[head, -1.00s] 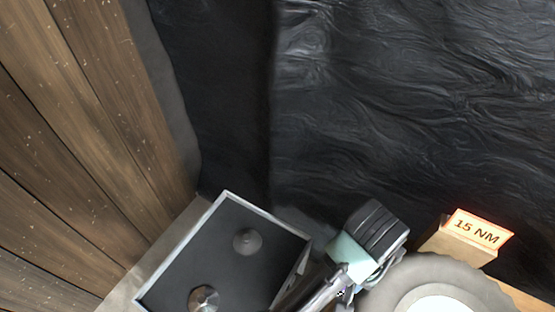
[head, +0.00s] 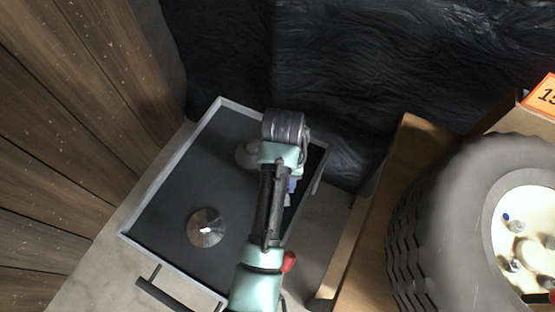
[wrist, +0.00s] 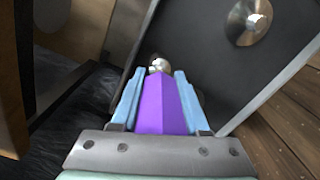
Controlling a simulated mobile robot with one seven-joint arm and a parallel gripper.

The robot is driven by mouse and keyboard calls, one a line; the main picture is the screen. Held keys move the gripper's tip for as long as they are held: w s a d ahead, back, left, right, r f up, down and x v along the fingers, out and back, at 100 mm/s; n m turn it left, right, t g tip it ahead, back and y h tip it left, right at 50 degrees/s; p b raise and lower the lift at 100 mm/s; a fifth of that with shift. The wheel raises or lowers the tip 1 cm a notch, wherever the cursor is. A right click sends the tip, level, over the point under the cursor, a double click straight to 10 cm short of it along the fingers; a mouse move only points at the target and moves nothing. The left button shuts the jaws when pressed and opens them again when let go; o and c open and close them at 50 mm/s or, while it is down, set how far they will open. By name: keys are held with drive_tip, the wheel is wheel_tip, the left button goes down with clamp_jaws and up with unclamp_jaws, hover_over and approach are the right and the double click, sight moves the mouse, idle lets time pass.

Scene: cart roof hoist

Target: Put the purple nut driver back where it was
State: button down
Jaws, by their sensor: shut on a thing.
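My gripper (wrist: 158,100) is shut on the purple nut driver (wrist: 165,105), with a blue finger on each side of its purple handle. A shiny rounded metal piece shows at the handle's far end; I cannot tell whether it is part of the driver. In the head view my gripper (head: 291,187) is over the right part of a dark grey tray (head: 180,190) with a pale rim. The arm hides most of the driver there. I cannot tell how high it is above the tray.
A shiny metal cone (head: 206,228) stands in the tray; a grey one (head: 246,154) is partly behind my arm. A dark bar handle (head: 160,295) is at the tray's front. A large wheel (head: 440,210), wooden boards and an orange sign (head: 543,97) are at right. Black sheeting lies behind.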

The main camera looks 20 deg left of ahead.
drive_tip(key=shift+s+a+f+b, duration=0.1)
drive_tip(key=shift+f+b, duration=0.4)
drive_tip(key=shift+f, duration=1.5)
drive_tip(key=shift+s+a+f+b, duration=0.15)
drive_tip(key=shift+f+b, duration=0.4)
drive_tip(key=shift+f, duration=1.4)
drive_tip(key=shift+s+a+f+b, duration=0.1)
drive_tip(key=shift+f+b, duration=0.4)
drive_tip(key=shift+f, duration=1.5)
drive_tip(key=shift+f, duration=0.2)
drive_tip(key=shift+c, duration=2)
unclamp_jaws()
drive_tip(key=shift+r, duration=0.1)
